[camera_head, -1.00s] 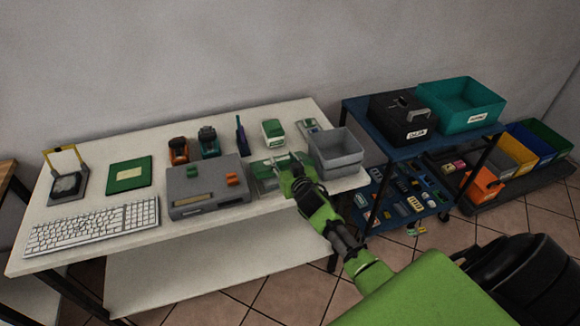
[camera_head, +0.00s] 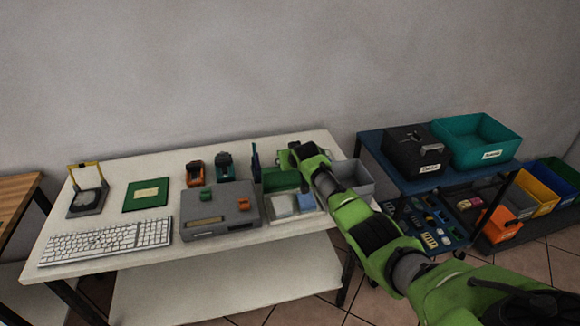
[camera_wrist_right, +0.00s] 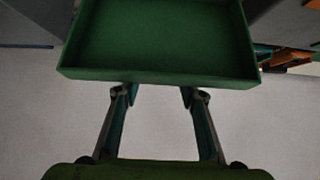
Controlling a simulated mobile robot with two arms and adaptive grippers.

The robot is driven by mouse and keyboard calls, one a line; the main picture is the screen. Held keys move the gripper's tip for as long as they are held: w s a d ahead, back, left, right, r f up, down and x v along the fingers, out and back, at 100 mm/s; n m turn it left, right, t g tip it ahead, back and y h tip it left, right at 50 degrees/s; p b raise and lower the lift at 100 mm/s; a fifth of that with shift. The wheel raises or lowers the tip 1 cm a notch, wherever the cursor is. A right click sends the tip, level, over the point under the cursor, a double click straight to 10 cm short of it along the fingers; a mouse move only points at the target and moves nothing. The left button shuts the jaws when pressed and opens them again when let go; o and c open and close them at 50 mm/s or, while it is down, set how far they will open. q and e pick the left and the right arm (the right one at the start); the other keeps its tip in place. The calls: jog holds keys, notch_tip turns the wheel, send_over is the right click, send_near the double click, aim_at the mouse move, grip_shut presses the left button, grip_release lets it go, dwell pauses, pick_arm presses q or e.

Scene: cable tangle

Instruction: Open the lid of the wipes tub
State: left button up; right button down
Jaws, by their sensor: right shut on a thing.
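The wipes tub (camera_head: 283,217) stands on the white table, right of the grey box. Its inside shows, with pale contents and a blue piece at the right. Its green lid (camera_head: 281,181) stands raised at the tub's back side. In the right wrist view the lid (camera_wrist_right: 160,40) shows as a shallow green tray shape with a rim. My right gripper (camera_wrist_right: 157,92) has its fingers at the lid's near rim and is shut on it. In the head view the green arm hides the fingertips and part of the lid. My left gripper is not in view.
A grey box (camera_head: 218,222) stands close on the tub's left. A grey bin (camera_head: 357,178) is on its right, partly behind my arm. A dark blue upright item (camera_head: 255,162) and a tool (camera_head: 224,168) stand behind. The keyboard (camera_head: 105,241) lies far left.

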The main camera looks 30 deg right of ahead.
jog(key=shift+w+d+f+b, duration=0.1)
jog(key=shift+w+f+b, duration=0.05)
jog(key=shift+w+b, duration=0.25)
jog(key=shift+w+f, duration=0.1)
jog(key=shift+w, duration=0.05)
jog(key=shift+f, duration=0.15)
jog(key=c, duration=1.3)
grip_release()
jog(key=shift+f, duration=0.1)
jog(key=shift+o, duration=0.2)
jog(key=v, duration=1.1)
